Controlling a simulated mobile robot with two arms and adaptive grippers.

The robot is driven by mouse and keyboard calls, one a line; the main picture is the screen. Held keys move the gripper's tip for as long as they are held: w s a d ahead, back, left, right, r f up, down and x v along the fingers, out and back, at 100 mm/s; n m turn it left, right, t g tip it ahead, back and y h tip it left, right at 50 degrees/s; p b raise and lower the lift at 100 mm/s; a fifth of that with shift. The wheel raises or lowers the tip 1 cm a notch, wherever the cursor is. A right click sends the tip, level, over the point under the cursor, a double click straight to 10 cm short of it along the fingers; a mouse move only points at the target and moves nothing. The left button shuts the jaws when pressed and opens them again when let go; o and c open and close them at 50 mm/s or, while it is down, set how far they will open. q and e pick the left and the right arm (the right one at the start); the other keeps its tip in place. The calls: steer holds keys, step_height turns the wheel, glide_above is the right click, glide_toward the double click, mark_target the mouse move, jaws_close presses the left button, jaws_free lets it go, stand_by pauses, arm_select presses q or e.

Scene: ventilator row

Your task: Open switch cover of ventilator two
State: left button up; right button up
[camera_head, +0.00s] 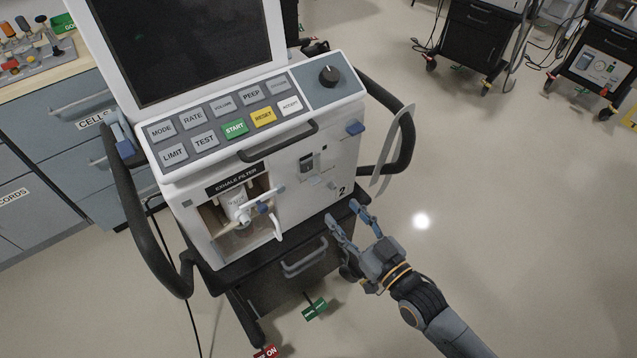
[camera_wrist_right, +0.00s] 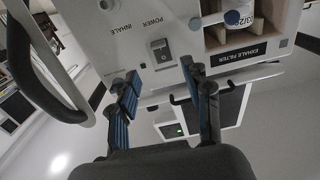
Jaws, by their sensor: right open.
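The white ventilator (camera_head: 200,185) marked 2 stands in the middle of the head view, its front panel facing right and down. Its small switch unit (camera_head: 307,163) sits on the front, right of the exhale filter bay. In the right wrist view the switch unit (camera_wrist_right: 161,50) shows below the upside-down word POWER; I cannot tell its cover's exact position. My right gripper (camera_head: 344,212) is open and empty, in front of the lower right of the panel. In the right wrist view its fingers (camera_wrist_right: 160,72) point toward the panel, either side of the switch unit, apparently not touching it. My left gripper is out of view.
A handle bar (camera_head: 280,142) runs across the front above the switch. Black side rails (camera_head: 402,125) curve out at both sides. The exhale filter bay (camera_head: 240,215) has a projecting tube. A grey cabinet (camera_head: 80,110) stands left; open floor lies right.

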mark_target(318, 183)
steer(key=x, duration=0.9)
steer(key=shift+w+f, duration=0.15)
steer(key=shift+w, duration=0.2)
steer(key=shift+w+a, duration=0.3)
steer(key=shift+w, duration=0.05)
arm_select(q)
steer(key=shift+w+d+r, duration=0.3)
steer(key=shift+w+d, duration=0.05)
